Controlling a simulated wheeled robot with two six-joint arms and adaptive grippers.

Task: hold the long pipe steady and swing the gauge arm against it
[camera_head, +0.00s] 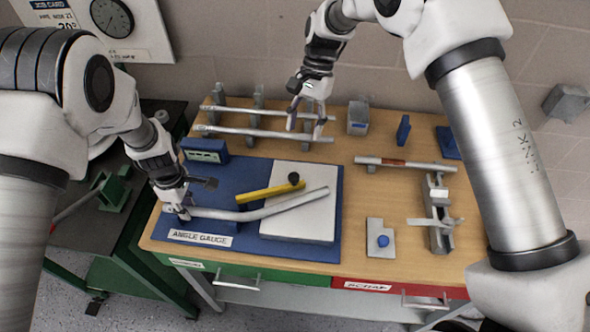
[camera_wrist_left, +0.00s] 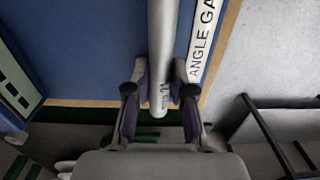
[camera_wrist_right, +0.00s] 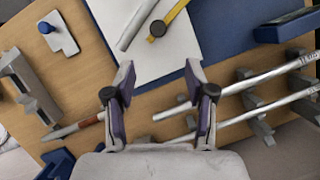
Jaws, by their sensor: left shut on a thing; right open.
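The long pipe (camera_head: 262,212) is silver and bent, lying across the blue angle gauge mat and the white plate (camera_head: 318,213). My left gripper (camera_head: 183,211) is shut on its left end, also seen in the left wrist view where the pipe (camera_wrist_left: 162,50) runs between the fingers. The yellow gauge arm (camera_head: 262,194) lies on the plate behind the pipe, at a different angle, with a black knob (camera_head: 294,178) at its right end. My right gripper (camera_head: 306,118) is open above the back rack, apart from the gauge arm. The right wrist view also shows the gauge arm (camera_wrist_right: 174,17).
Straight pipes (camera_head: 262,133) rest on grey supports at the back left. Another pipe with a reddish band (camera_head: 400,163) lies to the right. A grey clamp fixture (camera_head: 439,215) and a plate with a blue knob (camera_head: 382,241) stand at right. A blue box (camera_head: 205,150) is behind my left gripper.

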